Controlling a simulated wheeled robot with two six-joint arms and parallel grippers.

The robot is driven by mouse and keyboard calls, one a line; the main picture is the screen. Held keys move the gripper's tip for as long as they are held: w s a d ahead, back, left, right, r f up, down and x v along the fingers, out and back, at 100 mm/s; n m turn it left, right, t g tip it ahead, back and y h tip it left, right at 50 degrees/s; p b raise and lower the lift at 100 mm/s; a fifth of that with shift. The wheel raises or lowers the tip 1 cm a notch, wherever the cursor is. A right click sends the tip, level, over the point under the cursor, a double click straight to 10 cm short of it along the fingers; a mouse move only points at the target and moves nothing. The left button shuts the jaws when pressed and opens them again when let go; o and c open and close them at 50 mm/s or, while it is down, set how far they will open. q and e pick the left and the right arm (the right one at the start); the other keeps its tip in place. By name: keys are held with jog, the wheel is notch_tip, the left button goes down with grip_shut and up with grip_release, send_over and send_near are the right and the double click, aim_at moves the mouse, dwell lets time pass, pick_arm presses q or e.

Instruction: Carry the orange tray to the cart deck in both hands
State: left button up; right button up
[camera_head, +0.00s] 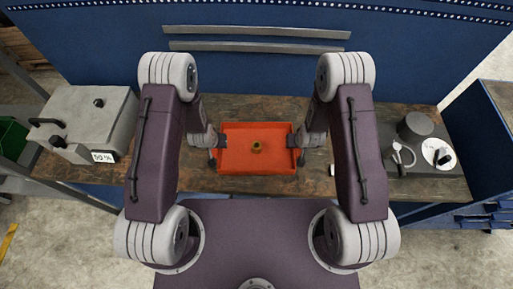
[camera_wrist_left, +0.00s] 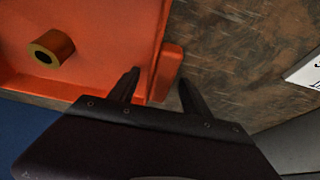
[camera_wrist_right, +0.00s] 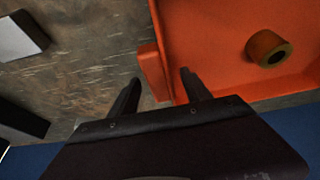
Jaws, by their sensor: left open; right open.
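The orange tray (camera_head: 235,166) lies on the wooden bench top, with a small brass-coloured ring (camera_head: 257,147) inside it. My left gripper (camera_head: 214,153) is at the tray's left end. In the left wrist view its open fingers (camera_wrist_left: 158,88) stand on either side of the tray's end handle (camera_wrist_left: 170,72). My right gripper (camera_head: 299,152) is at the right end. In the right wrist view its open fingers (camera_wrist_right: 160,86) stand on either side of the other handle (camera_wrist_right: 152,70). I cannot tell whether any finger touches. The cart deck cannot be made out.
A grey box-shaped device (camera_head: 92,115) with a display stands on the bench at left. At right are a dark round object (camera_head: 415,125) and a white disc (camera_head: 438,153) on a grey mat. A small white item (camera_head: 332,170) lies right of the tray. Blue panel behind.

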pick_arm(q)
jog(key=shift+w+f, duration=0.1)
jog(key=shift+f, duration=0.25)
pick_arm(e)
jog(key=shift+w+f, duration=0.1)
jog(key=shift+f, duration=0.25)
pick_arm(q)
jog(key=shift+c, duration=0.3)
pick_arm(e)
jog(key=shift+c, duration=0.3)
pick_arm(q)
grip_shut()
pick_arm(e)
grip_shut()
pick_arm(q)
jog(key=shift+r, duration=0.15)
pick_arm(e)
jog(key=shift+r, duration=0.15)
